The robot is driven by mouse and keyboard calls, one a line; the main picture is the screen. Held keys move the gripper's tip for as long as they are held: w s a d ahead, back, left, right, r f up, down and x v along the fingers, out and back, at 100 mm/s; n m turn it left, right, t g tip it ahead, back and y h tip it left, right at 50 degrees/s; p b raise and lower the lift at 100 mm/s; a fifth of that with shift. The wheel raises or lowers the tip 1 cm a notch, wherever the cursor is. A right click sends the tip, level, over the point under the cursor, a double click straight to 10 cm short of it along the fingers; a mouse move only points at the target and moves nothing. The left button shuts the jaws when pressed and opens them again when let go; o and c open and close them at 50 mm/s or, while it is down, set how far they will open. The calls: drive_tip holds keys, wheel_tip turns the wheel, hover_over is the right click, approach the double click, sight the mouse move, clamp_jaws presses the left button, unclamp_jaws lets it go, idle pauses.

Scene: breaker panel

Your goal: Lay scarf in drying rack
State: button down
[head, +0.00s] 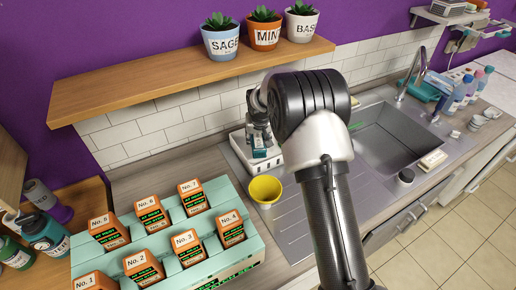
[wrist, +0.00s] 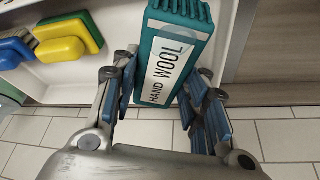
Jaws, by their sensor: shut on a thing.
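My gripper (wrist: 165,95) is shut on a teal block (wrist: 205,12) with a ribbed end and a white label reading "HAND WOOL"; its fingers lie on both sides of it. No other scarf-like thing shows. A white rack-like tray (wrist: 112,78) lies beyond the fingers in the wrist view. In the head view, the white tray (head: 237,141) stands on the counter by the tiled wall, and my gripper (head: 260,135) is over it, partly hidden by my arm. I cannot tell whether the block touches the tray.
A yellow-rimmed cup (head: 265,190) stands in front of the tray. A teal stand (head: 170,240) with several numbered orange boxes is at the lower left. The sink (head: 395,135) is to the right. A wooden shelf (head: 190,78) with three potted plants hangs above. Yellow and blue pads (wrist: 65,38) lie in the tray.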

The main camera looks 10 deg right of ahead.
drive_tip(key=shift+f+b, duration=0.4)
drive_tip(key=shift+f, duration=1.85)
drive_tip(key=shift+f, duration=0.2)
drive_tip(key=c, duration=0.9)
unclamp_jaws()
drive_tip(key=shift+c, duration=0.2)
drive_tip(key=shift+r, duration=0.1)
